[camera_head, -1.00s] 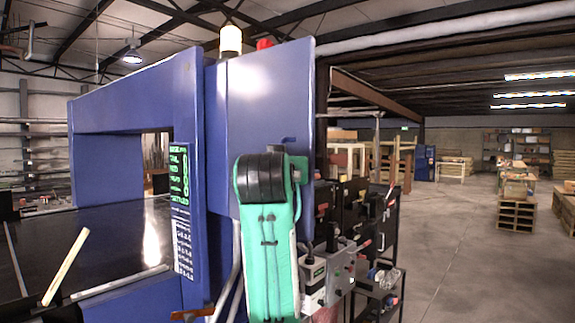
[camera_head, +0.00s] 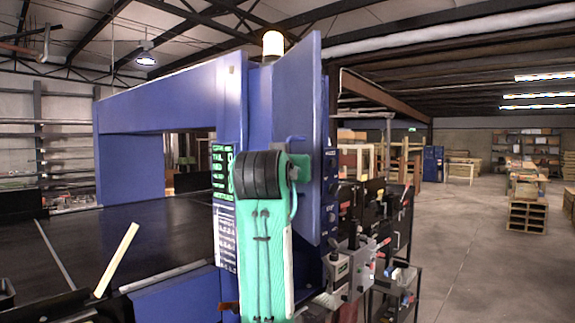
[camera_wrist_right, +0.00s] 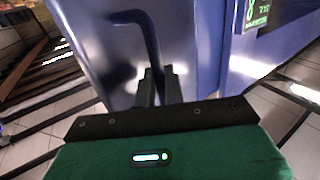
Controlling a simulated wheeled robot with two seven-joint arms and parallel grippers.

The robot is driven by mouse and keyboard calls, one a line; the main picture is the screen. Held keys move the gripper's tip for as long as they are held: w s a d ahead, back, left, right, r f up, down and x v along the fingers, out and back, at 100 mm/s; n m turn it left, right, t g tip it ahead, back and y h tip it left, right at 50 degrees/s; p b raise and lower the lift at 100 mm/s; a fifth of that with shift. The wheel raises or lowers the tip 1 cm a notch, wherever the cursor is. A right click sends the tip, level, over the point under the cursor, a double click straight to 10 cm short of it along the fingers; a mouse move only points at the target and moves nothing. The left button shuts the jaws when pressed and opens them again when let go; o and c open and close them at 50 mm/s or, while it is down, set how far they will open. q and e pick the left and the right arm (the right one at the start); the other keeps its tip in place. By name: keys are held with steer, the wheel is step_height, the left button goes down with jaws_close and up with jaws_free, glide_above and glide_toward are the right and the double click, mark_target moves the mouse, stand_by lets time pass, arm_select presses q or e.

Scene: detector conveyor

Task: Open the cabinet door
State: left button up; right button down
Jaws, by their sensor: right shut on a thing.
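The blue cabinet door (camera_head: 296,90) stands partly open in the head view, angled out from the blue detector cabinet (camera_head: 230,95). Its bent, bar-like handle shows in the wrist view (camera_wrist_right: 150,35), and its top shows just above my arm in the head view (camera_head: 294,140). My right gripper (camera_wrist_right: 158,88) is shut on the lower part of the handle. My left gripper is not in view.
A dark cart with tools (camera_head: 400,290) stands close right of the door. Open floor (camera_head: 470,260) lies farther right.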

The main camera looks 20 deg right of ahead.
steer(key=shift+r, duration=0.15)
steer(key=c, duration=1.8)
jaws_free()
steer(key=shift+o, duration=0.8)
steer(key=shift+w, duration=0.2)
steer(key=b+v, duration=0.5)
steer(key=v, duration=0.9)
steer(key=shift+w, duration=0.1)
